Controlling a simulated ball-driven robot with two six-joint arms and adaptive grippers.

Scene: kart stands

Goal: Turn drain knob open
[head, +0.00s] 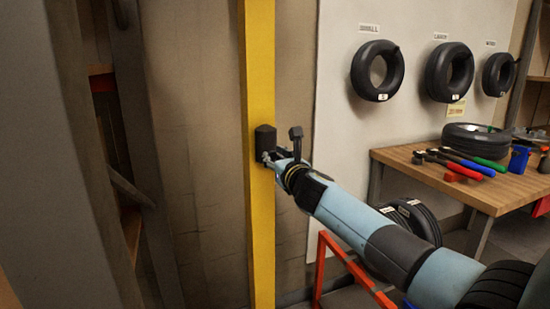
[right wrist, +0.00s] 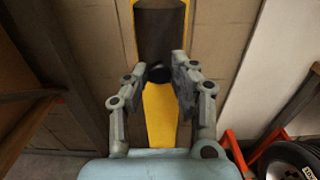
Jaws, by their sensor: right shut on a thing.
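A black box (head: 265,138) is fixed to the front of a yellow upright post (head: 262,60). In the right wrist view the box (right wrist: 160,35) is dark, and a small round black knob (right wrist: 158,73) shows at its lower end, between my fingertips. My right gripper (head: 270,157) reaches in from the right to the lower part of the box. In the right wrist view its two fingers (right wrist: 160,78) stand on either side of the knob, shut on it. The knob's turn angle cannot be read. My left gripper is not in view.
A wooden workbench (head: 435,176) with tools and a tyre stands at the right. Several tyres hang on the white wall panel (head: 335,110). A red-orange frame (head: 345,262) stands below my right arm. Dark uprights (head: 150,140) stand on the left.

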